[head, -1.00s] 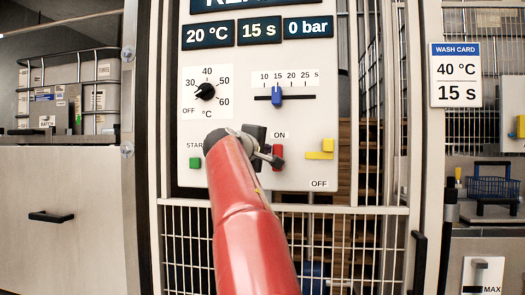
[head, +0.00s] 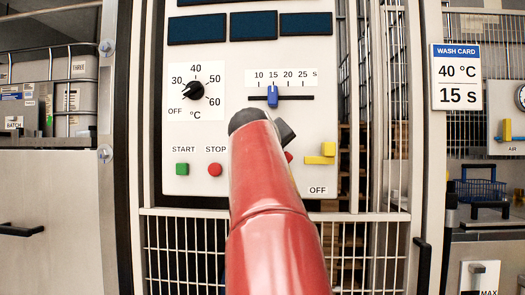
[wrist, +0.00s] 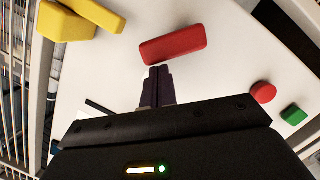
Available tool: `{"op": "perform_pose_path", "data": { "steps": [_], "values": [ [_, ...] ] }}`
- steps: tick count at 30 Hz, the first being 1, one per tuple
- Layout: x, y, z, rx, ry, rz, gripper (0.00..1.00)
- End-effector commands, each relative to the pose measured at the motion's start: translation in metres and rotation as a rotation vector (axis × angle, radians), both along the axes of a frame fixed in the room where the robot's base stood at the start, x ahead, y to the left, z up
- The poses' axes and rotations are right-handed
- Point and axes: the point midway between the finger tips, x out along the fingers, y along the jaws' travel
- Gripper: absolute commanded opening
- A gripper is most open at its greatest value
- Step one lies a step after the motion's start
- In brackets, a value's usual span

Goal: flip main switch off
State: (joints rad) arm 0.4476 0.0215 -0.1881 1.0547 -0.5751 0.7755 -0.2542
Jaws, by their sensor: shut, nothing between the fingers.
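The main switch is a red lever (wrist: 173,45) on the white control panel (head: 180,140), with an OFF label (head: 319,190) at lower right. In the head view my arm covers nearly all of the lever; only a red bit (head: 289,157) shows. In the wrist view the lever shows as a tilted red bar just beyond my gripper (wrist: 158,71). The fingers are shut and empty, their tips close to the bar's edge; I cannot tell whether they touch it. The three displays (head: 253,25) at the panel's top are dark.
A yellow lever (head: 320,154) stands right of the red one. A red stop button (head: 215,169) and green start button (head: 182,169) are to the left. A dial (head: 194,90) and blue slider (head: 272,96) are above. Wire mesh (head: 180,245) lies below.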

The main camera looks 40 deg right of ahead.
Motion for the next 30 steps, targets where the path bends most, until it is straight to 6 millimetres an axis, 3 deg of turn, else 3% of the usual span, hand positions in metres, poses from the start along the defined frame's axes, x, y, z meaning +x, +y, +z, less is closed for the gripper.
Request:
{"op": "perform_pose_path", "data": {
  "steps": [4, 21, 30],
  "values": [
    [-0.011, -0.005, -0.002, 0.093, -0.104, -0.004, 0.0],
    [-0.022, -0.014, -0.017, 0.408, -0.475, -0.003, 0.0],
    [-0.024, -0.016, -0.022, 0.436, -0.505, -0.002, 0.0]
  ]
}}
